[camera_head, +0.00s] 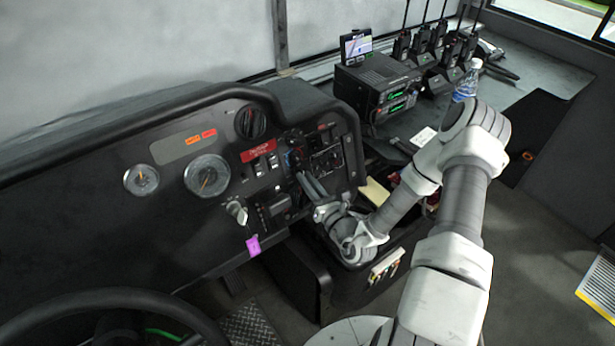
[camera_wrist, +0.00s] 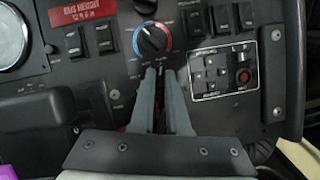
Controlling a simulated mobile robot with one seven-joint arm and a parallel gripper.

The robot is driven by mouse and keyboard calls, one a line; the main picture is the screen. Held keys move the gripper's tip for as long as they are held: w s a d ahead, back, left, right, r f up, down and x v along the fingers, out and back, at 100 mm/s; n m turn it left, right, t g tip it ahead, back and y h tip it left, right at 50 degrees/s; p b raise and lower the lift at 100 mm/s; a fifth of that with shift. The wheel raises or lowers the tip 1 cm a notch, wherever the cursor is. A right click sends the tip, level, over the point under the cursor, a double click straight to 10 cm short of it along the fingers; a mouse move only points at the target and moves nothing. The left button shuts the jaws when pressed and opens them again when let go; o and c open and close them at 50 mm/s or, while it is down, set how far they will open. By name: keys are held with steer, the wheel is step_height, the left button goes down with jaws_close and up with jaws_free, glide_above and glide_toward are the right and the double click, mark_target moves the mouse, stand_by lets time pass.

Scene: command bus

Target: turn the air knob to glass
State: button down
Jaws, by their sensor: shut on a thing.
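A round temperature-style knob with a red and blue ring (camera_wrist: 153,40) is on the dash panel, just above my fingertips in the wrist view. It also shows in the head view (camera_head: 293,159). My gripper (camera_wrist: 160,72) is shut at the panel, directly below that knob, with its two fingers nearly parallel and a narrow gap between them. It holds a small control there, which I take to be the air knob. The fingers hide most of it, so its pointer and labels cannot be read. In the head view my gripper (camera_head: 301,177) reaches the dash from the right.
Rocker switches (camera_wrist: 105,38) lie left of the knob, and a small white-framed control panel (camera_wrist: 224,72) lies right of my fingers. A radio (camera_head: 378,87) and water bottle (camera_head: 467,80) stand behind.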

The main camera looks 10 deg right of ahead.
stand_by(0.4)
steer(key=c, duration=0.9)
jaws_free()
steer(key=shift+s, duration=0.1)
